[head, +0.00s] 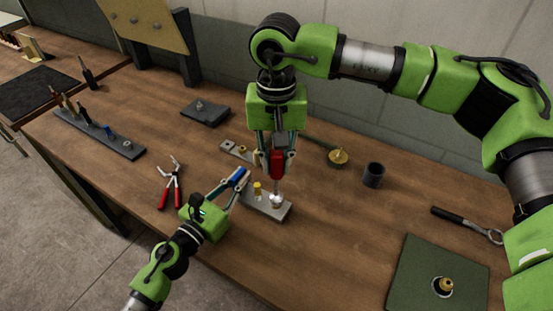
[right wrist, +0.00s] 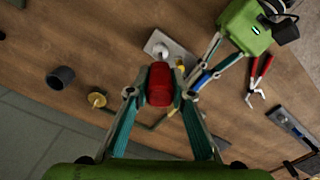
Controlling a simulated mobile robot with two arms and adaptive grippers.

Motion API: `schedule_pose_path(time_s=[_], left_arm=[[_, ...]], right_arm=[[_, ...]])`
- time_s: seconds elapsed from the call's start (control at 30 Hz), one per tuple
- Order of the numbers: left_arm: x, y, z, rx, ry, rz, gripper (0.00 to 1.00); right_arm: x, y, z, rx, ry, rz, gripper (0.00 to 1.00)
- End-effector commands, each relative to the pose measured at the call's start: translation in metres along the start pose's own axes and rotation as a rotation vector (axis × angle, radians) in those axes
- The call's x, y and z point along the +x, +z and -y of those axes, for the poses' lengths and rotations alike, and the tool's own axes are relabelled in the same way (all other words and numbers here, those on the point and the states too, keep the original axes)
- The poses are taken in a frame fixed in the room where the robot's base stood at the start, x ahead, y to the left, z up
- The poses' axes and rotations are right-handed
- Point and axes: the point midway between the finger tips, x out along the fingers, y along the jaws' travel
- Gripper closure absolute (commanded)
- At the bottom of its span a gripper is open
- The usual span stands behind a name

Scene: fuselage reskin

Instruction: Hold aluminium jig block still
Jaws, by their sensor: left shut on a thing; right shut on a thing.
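The grey aluminium jig block (head: 280,211) lies on the bench; a yellow piece (head: 258,188) and a round whitish fitting (head: 275,200) stand on it. It also shows in the right wrist view (right wrist: 181,52). My left gripper (head: 243,183) reaches in from the lower left and is shut on the block's left end; the exact contact is partly hidden by its fingers. My right gripper (head: 277,160) points down above the block, shut on a red-handled tool (head: 277,165). The tool's thin shaft runs down to the whitish fitting; whether it touches is unclear.
Red-handled pliers (head: 172,183) lie left of my left gripper. A brass disc (head: 338,157) on a rod and a dark cup (head: 373,174) stand right of my right gripper. A green mat (head: 410,272) and a wrench (head: 465,222) lie further right. A tool rack (head: 115,143) is far left.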

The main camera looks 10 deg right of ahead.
Motion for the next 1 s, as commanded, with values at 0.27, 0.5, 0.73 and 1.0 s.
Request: schedule_pose_path(time_s=[0.27, 0.5, 0.73, 1.0], left_arm=[[0.0, -0.001, 0.0, 0.0, 0.0, -0.001, 1.0], [0.0, -0.001, 0.0, 0.0, 0.0, -0.001, 1.0], [0.0, -0.001, 0.0, 0.0, 0.0, -0.001, 1.0], [0.0, -0.001, 0.0, 0.0, 0.0, -0.001, 1.0]], right_arm=[[0.0, 0.0, 0.0, 0.0, 0.0, 0.0, 1.0], [0.004, 0.0, 0.0, 0.0, 0.0, 0.0, 1.0], [0.009, 0.0, 0.0, 0.0, 0.0, -0.001, 1.0], [0.016, 0.0, 0.0, 0.0, 0.0, 0.0, 1.0]])
